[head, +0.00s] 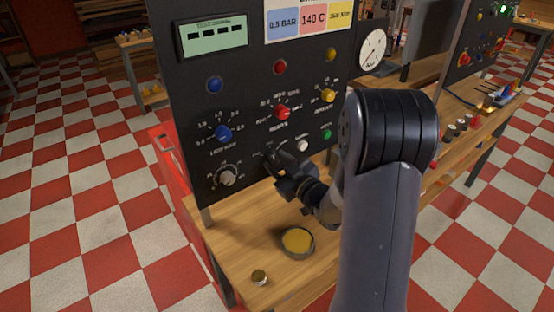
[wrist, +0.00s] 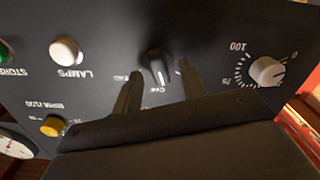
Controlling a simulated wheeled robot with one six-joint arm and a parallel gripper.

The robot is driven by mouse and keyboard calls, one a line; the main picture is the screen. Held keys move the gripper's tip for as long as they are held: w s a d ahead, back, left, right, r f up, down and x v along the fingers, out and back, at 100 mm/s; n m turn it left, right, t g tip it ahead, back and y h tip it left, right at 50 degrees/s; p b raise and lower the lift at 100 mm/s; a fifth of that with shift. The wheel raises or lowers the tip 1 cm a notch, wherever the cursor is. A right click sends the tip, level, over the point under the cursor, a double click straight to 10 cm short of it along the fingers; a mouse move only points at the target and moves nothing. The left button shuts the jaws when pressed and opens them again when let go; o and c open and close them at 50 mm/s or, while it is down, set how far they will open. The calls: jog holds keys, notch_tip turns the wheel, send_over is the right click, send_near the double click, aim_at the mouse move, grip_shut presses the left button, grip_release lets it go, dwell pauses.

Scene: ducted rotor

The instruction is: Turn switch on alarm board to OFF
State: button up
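The alarm board (head: 192,108) is a dark upright panel with knobs, lamps and a display. In the wrist view, which is upside down relative to the board, a black rotary switch (wrist: 158,66) has small white labels around it, too blurred to read surely. My gripper (wrist: 158,74) is open, with one finger on each side of the switch and a gap visible on both sides. In the head view my gripper (head: 274,158) is close to the lower middle of the board and hides the switch.
A white lamps button (wrist: 66,50) and a white dial (wrist: 267,71) flank the switch. A blue knob (head: 223,132), red knob (head: 282,112) and yellow knob (head: 327,95) sit above.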

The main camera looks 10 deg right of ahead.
jog(key=shift+w+a, duration=0.1)
jog(key=shift+w, duration=0.1)
jog(key=shift+c, duration=0.3)
grip_shut()
